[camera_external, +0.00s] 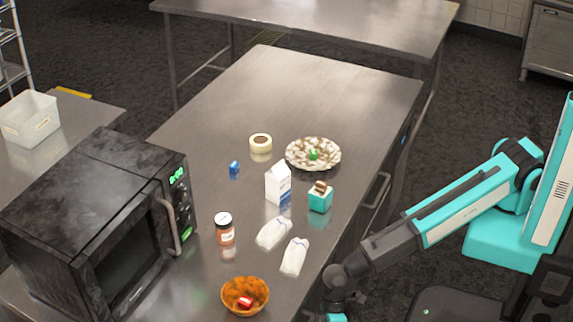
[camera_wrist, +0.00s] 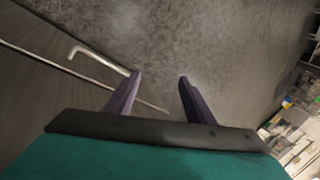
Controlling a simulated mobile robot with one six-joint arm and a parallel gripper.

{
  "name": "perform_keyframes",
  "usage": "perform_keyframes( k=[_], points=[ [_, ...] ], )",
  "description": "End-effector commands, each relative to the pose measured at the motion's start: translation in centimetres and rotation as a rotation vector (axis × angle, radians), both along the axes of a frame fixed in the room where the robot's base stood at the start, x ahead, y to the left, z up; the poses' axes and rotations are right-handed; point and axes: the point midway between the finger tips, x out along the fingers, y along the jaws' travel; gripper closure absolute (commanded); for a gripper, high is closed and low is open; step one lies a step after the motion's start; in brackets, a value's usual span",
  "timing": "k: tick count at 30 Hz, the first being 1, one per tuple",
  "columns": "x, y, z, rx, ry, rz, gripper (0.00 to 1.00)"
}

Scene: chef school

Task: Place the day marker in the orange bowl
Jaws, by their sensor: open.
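The orange bowl (camera_external: 230,290) stands near the front end of the steel table, with a small red block (camera_external: 245,302) inside it. No piece is clearly labelled as the day marker. A small green block (camera_external: 313,154) lies on a patterned plate (camera_external: 294,160), and a small blue block (camera_external: 234,168) stands on the bare tabletop; I cannot tell which is the marker. My gripper (camera_wrist: 159,80) is open and empty, its two purple fingers apart over a grey surface. In the external view it is low beside the table's right edge, right of the bowl, partly cut off.
A milk carton (camera_external: 278,185), a teal box (camera_external: 320,199), a jar (camera_external: 225,230) and two white bags (camera_external: 273,233) (camera_external: 295,257) stand between bowl and plate. A tape roll (camera_external: 260,141) lies farther back. A black microwave (camera_external: 95,210) stands left. The table's far end is clear.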

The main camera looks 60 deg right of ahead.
Motion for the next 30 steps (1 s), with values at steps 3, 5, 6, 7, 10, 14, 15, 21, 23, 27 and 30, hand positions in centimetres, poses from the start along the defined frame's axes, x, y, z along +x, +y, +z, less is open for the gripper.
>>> perform_keyframes(
  k=[3,5,6,7,10,14,15,21,23,27,30],
  points=[
    [0.9,-4.4,-3.3,-0.063,-0.04,0.03,0.51],
    [1.3,-6.5,-4.7,-0.092,-0.058,0.048,0.51],
    [1.5,-7.9,-5.7,-0.112,-0.069,0.058,0.51],
    [1.7,-8.9,-6.3,-0.127,-0.075,0.065,0.51],
    [2.1,-12.5,-8.5,-0.176,-0.095,0.09,0.51],
    [2.3,-17.3,-11.0,-0.241,-0.106,0.113,0.51],
    [2.3,-18.9,-11.7,-0.261,-0.106,0.118,0.51],
    [1.8,-27.0,-14.9,-0.358,-0.077,0.109,0.51],
    [1.5,-29.3,-15.6,-0.385,-0.059,0.093,0.51],
    [0.6,-34.1,-16.8,-0.437,-0.006,0.037,0.51],
    [-0.3,-37.3,-17.4,-0.471,0.038,-0.013,0.51]
  ],
)
